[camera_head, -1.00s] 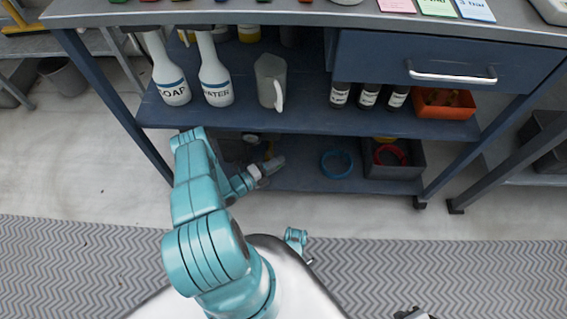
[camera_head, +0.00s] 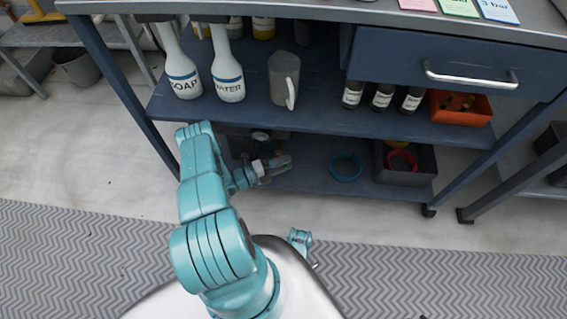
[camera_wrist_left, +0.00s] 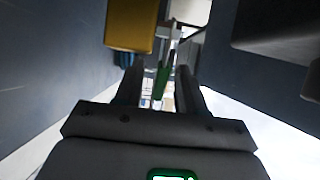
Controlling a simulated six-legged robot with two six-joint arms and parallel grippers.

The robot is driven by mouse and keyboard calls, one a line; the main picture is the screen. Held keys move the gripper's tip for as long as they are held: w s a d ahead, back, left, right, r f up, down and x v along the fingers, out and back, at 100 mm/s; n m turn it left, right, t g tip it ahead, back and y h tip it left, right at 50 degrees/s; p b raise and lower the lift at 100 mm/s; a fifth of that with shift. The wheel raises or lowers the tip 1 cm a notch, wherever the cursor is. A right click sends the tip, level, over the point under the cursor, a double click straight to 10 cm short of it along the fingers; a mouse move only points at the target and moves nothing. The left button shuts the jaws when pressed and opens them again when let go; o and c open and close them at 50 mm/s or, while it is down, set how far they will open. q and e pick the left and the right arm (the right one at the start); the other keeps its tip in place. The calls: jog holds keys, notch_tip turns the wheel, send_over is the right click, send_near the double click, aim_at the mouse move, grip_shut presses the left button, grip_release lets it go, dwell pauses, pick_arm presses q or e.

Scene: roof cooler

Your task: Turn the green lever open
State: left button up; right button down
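The green lever (camera_wrist_left: 162,78) shows in the left wrist view as a narrow upright green piece, in line with the gap between my left gripper's fingers. I cannot tell whether the fingers touch it. My left gripper (camera_wrist_left: 160,88) looks open, with a dark finger on either side of the gap. In the head view my left gripper (camera_head: 281,163) reaches into the space above the bottom shelf, under the middle shelf. The lever cannot be made out in the head view. My right gripper is not clearly in view.
A yellow block (camera_wrist_left: 131,24) is close ahead in the wrist view. The middle shelf (camera_head: 330,121) holds bottles, a grey jug (camera_head: 283,78) and an orange tray (camera_head: 460,108). On the bottom shelf are a blue ring (camera_head: 345,167) and a dark bin (camera_head: 419,183) with a red ring.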

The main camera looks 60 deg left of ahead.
dwell(0.3)
